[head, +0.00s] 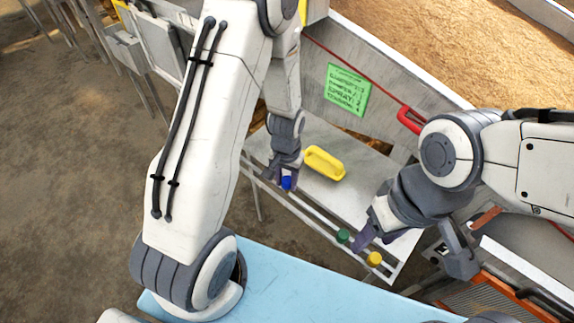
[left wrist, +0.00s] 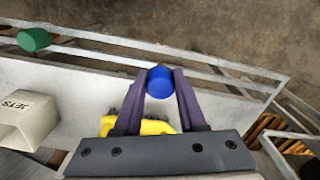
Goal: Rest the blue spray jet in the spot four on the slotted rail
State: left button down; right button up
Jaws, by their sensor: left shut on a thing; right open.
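The blue spray jet (head: 286,183) is held between the purple fingertips of my left gripper (head: 287,177), at the left end of the metal table. In the left wrist view the blue jet (left wrist: 160,80) sits at the tips of my left gripper (left wrist: 160,88), over the table side of the rail. The slotted rail (head: 314,213) runs along the table's front edge; its slot numbers cannot be read. It also shows in the left wrist view (left wrist: 110,45). A green jet (head: 342,236) and a yellow jet (head: 374,259) stand at its right part. My right gripper (head: 374,236) is open close to them.
A yellow rounded object (head: 324,163) lies on the metal table (head: 340,195) behind the rail. A box marked JETS (left wrist: 25,118) is in the left wrist view. A green sign (head: 347,89) hangs on the grain bin wall. A light blue surface (head: 300,285) is in front.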

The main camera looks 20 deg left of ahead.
aim_at(286, 192)
pick_arm(q)
jog(key=shift+s+d+f, duration=0.1)
jog(key=shift+s+f, duration=0.1)
jog(key=shift+f, duration=0.3)
jog(key=shift+f+b, duration=1.4)
jog(key=shift+b, duration=0.15)
jog(key=shift+f+b, duration=0.35)
jog(key=shift+f, duration=0.4)
jog(key=shift+c, duration=2)
grip_release()
